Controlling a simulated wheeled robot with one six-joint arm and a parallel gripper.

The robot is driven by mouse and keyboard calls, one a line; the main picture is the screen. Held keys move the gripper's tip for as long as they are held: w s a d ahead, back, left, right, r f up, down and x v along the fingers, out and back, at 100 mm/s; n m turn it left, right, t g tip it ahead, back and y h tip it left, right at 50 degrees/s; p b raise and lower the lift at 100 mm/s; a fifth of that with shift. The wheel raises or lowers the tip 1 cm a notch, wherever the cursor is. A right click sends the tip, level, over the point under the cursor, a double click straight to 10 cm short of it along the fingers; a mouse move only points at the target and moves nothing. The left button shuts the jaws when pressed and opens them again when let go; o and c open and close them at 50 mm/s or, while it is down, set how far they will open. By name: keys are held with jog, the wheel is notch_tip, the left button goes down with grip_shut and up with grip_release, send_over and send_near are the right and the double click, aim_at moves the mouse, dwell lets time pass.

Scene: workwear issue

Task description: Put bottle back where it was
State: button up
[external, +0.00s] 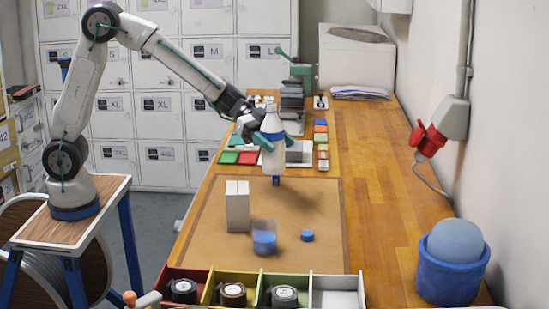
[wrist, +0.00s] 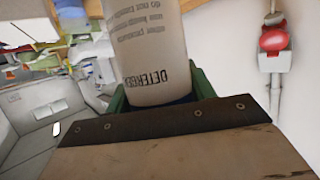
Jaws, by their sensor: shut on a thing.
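A white bottle (external: 273,161) with a blue band is held roughly upright above the far part of the brown work mat (external: 205,225). My gripper (external: 274,139) is shut on its middle, with green fingers on both sides. In the wrist view the bottle (wrist: 152,45) stands between the green fingers (wrist: 160,95), its printed label upside down in the picture. A small blue piece (external: 276,181) shows just below the bottle; I cannot tell if it belongs to it. A clear cup with blue contents (external: 264,241) and a round blue cap (external: 307,235) are on the mat.
A white box (external: 237,206) stands left of the cup. Coloured bins (external: 245,284) with tape rolls line the front edge. Coloured pads (external: 238,157) and a green-handled press (external: 300,72) are behind. A blue tub (external: 450,277) stands right. The bench's right strip (external: 375,185) is clear.

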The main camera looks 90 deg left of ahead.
jog(key=s+a+f+n, duration=0.1)
jog(key=s+a, duration=0.2)
jog(key=s, duration=0.2)
jog(key=shift+y, duration=0.5)
jog(key=shift+s+f, duration=0.2)
jog(key=shift+f, duration=1.4)
jog(key=shift+s+f, duration=0.15)
jog(key=shift+f, duration=1.4)
jog(key=shift+s+f, duration=0.2)
jog(key=shift+f, duration=1.4)
jog(key=shift+f, duration=0.1)
jog(key=o, duration=1.2)
